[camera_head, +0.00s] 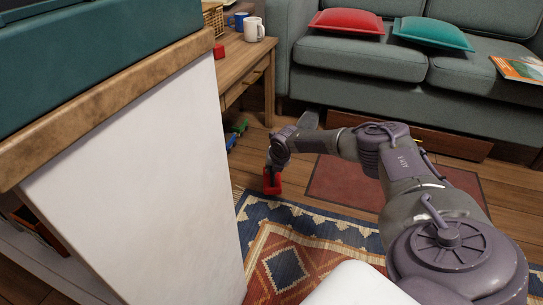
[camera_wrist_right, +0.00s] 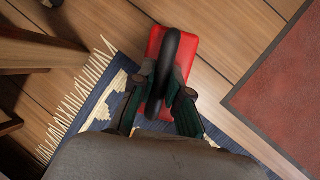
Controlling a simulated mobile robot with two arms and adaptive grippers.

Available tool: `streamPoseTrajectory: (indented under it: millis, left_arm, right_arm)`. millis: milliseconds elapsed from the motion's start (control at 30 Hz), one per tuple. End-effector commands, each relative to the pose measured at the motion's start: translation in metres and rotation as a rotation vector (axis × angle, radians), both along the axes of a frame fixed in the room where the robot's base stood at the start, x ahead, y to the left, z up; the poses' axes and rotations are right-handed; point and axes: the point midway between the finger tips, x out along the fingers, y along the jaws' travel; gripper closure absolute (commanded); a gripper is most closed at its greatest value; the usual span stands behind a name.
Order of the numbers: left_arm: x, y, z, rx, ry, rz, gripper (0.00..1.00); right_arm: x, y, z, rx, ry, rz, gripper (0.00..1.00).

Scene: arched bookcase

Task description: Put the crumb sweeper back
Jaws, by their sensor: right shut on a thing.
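The crumb sweeper is a red block-like thing with a dark curved handle. In the head view the red sweeper (camera_head: 272,182) hangs below my right gripper (camera_head: 274,166), over the edge of the patterned rug. In the right wrist view the sweeper (camera_wrist_right: 187,52) lies between the fingers, and my right gripper (camera_wrist_right: 168,100) is shut on its black handle. The fingers cover part of the handle. I cannot tell how high it is above the floor. My left gripper is not in view.
A white-sided cabinet with a wooden top (camera_head: 110,95) stands close at left. Behind it is a wooden table (camera_head: 245,50) with mugs (camera_head: 254,29) and a small red block (camera_head: 219,51). A green sofa (camera_head: 370,70) is at the back. Toys (camera_head: 237,131) lie on the floor near the table.

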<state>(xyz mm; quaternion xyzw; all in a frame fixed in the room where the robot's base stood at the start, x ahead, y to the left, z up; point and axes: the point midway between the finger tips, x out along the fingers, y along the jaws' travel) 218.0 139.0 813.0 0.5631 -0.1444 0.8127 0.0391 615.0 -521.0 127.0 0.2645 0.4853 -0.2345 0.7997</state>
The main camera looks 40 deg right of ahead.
Motion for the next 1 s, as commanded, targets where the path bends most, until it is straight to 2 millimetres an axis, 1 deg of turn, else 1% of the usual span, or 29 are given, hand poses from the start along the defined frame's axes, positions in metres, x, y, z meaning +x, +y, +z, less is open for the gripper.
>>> streamPoseTrajectory:
  millis: [167, 400, 467, 700, 833, 867, 1000]
  left_arm:
    - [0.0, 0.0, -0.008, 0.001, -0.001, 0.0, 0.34]
    - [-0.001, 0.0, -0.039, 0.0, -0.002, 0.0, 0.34]
    - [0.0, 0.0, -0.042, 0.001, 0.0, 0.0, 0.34]
    - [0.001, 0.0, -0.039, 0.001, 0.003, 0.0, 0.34]
    - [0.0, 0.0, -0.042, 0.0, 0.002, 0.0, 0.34]
    - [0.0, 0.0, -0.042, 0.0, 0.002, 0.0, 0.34]
    - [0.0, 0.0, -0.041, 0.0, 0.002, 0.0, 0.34]
  right_arm:
    - [0.0, 0.003, -0.008, -0.001, -0.002, -0.001, 1.0]
    - [0.001, 0.003, -0.04, -0.003, -0.003, -0.001, 1.0]
    - [0.001, 0.003, -0.043, -0.001, -0.004, -0.001, 1.0]
    - [0.0, 0.003, -0.04, -0.001, -0.002, -0.001, 1.0]
    - [0.0, 0.003, -0.045, -0.001, -0.002, -0.001, 1.0]
    - [0.0, 0.003, -0.045, -0.001, -0.002, 0.0, 0.83]
    - [0.0, 0.003, -0.044, -0.002, -0.001, -0.001, 0.6]
